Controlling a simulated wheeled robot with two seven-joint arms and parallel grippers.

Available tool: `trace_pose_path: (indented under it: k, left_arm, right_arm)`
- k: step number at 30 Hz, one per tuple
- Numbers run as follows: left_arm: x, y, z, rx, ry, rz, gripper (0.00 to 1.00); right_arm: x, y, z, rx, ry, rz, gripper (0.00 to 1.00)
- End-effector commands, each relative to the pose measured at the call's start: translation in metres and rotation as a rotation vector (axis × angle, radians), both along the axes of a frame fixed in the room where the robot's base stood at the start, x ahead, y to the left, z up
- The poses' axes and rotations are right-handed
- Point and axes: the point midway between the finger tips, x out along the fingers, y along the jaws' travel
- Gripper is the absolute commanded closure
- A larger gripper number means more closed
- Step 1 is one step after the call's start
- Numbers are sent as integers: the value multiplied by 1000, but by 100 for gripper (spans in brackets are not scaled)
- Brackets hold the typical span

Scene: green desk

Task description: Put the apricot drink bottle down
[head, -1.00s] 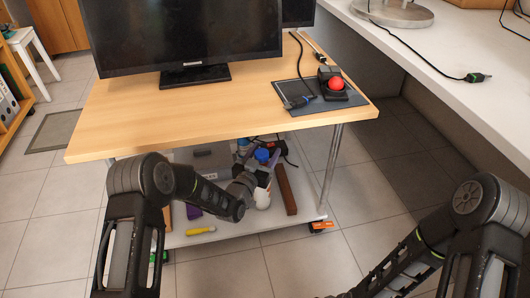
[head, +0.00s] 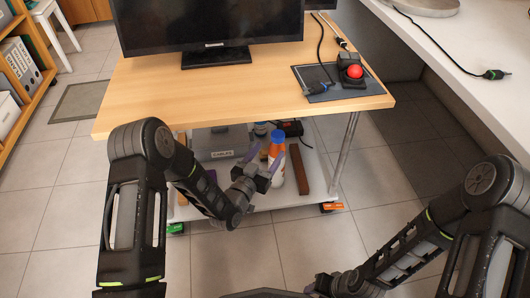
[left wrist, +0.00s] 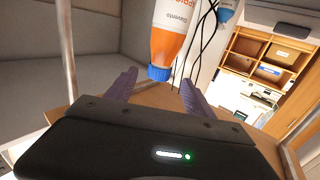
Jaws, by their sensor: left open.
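The apricot drink bottle (head: 278,178) is white and orange with a blue cap. It stands upright on the white lower shelf (head: 262,216) under the wooden desktop. My left gripper (head: 263,158) is open, its purple fingers apart beside the bottle's upper part. In the left wrist view the bottle (left wrist: 182,30) appears cap down beyond the open left gripper (left wrist: 158,88). The cap lies between the two finger directions; I cannot tell whether a finger touches it. My right arm shows at the lower right, but its fingers are not visible.
On the shelf, a brown bar (head: 299,169) lies right of the bottle and a grey case (head: 221,143) stands behind. The wooden desktop (head: 190,84) overhangs the shelf. A metal leg (head: 346,152) stands at right. Floor in front is clear.

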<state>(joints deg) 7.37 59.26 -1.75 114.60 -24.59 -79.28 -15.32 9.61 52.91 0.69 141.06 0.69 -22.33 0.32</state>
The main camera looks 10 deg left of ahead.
Motion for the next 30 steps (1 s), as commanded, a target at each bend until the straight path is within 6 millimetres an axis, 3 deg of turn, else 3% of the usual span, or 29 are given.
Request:
trace_pose_path:
  k: [6,30]
  left_arm:
    - [-14,5,0,-1,-1,2,38]
    - [-16,4,-5,-2,21,1,38]
  right_arm:
    - [-1,0,0,0,1,0,64]
    - [0,0,0,0,0,0,64]
